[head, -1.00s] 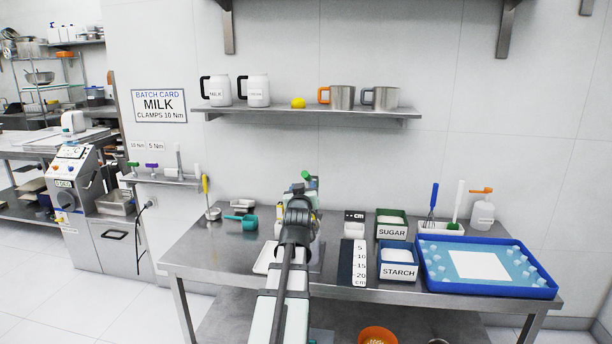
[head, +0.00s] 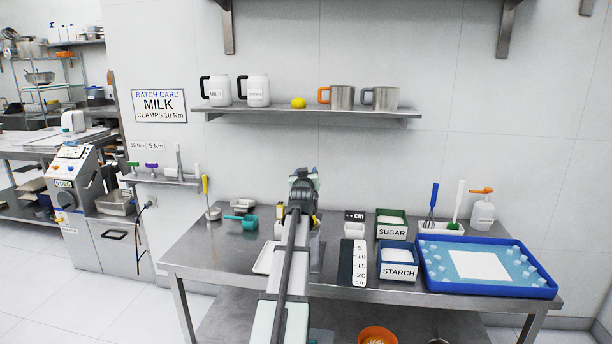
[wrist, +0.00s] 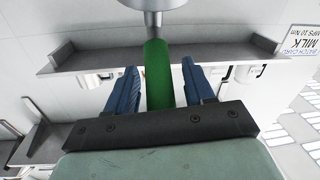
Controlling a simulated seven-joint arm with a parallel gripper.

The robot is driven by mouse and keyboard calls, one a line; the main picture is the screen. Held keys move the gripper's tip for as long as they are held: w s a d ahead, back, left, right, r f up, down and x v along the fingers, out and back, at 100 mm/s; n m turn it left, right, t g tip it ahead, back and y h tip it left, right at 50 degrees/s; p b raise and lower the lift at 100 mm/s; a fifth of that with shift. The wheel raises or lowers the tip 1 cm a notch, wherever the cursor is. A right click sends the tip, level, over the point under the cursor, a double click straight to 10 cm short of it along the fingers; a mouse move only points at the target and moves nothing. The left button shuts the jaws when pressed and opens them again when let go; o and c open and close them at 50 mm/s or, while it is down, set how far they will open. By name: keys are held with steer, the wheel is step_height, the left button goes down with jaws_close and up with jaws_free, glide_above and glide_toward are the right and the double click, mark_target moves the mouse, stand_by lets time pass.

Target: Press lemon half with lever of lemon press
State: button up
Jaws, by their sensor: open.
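In the wrist view a green handle grip (wrist: 158,88), which looks like the press lever's, runs up to a round grey metal part (wrist: 153,14). My gripper (wrist: 159,66) is open, with one blue finger on each side of the green grip. In the head view my gripper (head: 303,182) is raised over the back of the steel table (head: 220,262). My arm hides most of the lemon press there. The lemon half is not visible in either view.
A white tray (head: 263,262) lies left of my arm, teal scoops (head: 246,220) farther left. To the right are a black-and-white ruler (head: 360,264), sugar bin (head: 391,229), starch bin (head: 398,268) and blue tray (head: 487,286). A wall shelf (head: 310,111) holds mugs and a lemon (head: 298,103).

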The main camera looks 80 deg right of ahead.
steer(key=shift+c, duration=0.4)
jaws_close()
